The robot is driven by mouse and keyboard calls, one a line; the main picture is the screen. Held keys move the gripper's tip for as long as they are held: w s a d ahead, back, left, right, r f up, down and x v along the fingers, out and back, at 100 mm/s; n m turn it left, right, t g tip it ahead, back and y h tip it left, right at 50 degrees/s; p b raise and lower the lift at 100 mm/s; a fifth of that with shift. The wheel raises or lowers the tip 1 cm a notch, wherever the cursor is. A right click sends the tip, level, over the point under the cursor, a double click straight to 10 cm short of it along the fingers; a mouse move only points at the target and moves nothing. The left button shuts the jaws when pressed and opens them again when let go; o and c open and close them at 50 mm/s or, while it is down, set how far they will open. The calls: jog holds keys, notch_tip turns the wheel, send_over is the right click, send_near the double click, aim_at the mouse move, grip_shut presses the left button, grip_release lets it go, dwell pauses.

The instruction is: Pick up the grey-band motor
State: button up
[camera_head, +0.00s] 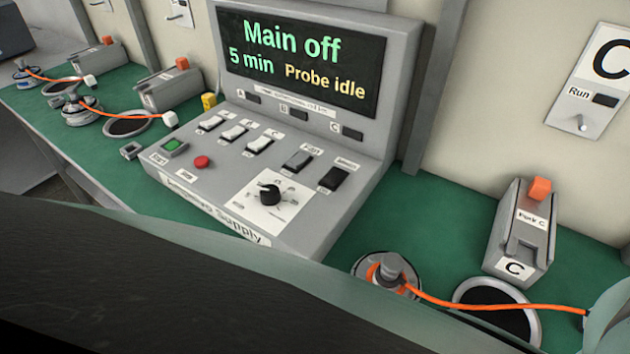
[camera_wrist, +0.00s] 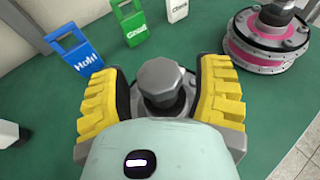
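In the wrist view my gripper (camera_wrist: 160,100) has its two yellow-padded fingers on either side of a grey hex-topped shaft (camera_wrist: 158,78). My gripper's fingers do not show in the head view.
Blue (camera_wrist: 70,42), green (camera_wrist: 130,22) and white (camera_wrist: 177,9) tags stand beyond my fingers. The head view shows the supply console (camera_head: 250,150) reading "Main off". A motor with an orange cable (camera_head: 388,272) sits near the bay C block (camera_head: 522,235); similar motors stand at left.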

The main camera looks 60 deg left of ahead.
jog(key=c, duration=1)
jog(key=shift+r, duration=0.15)
grip_shut()
